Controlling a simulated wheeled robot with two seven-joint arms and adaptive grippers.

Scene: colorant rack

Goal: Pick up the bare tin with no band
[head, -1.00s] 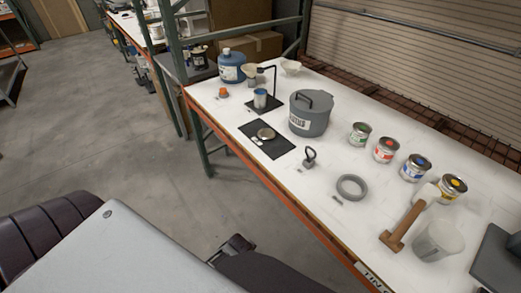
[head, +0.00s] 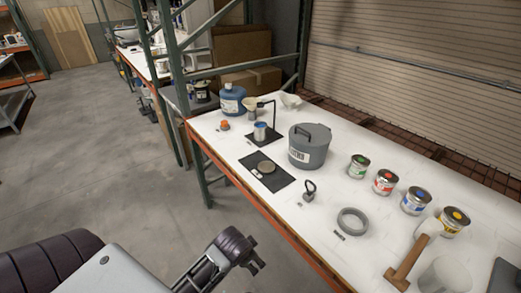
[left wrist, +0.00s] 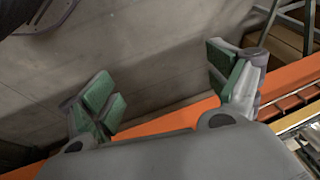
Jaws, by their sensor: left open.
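A small silvery tin (head: 260,131) with blue at its top stands on a black mat under a thin black stand. I cannot tell whether it bears a band. Several other tins stand in a row to the right with coloured labels: green (head: 359,166), red (head: 385,182), blue (head: 415,201) and yellow (head: 454,221). No plainly bandless tin can be made out. My left gripper (head: 254,262) is off the bench's front edge, apart from all tins. Its fingers are spread and empty in the left wrist view (left wrist: 165,88). My right gripper is not in view.
On the white bench (head: 265,212) stand a grey lidded pot (head: 308,153), a black mat with a round disc (head: 266,168), a weight (head: 309,193), a grey ring (head: 353,221), a mallet (head: 409,264) and a pale cup (head: 444,276). A green rack post (head: 195,150) rises at the left.

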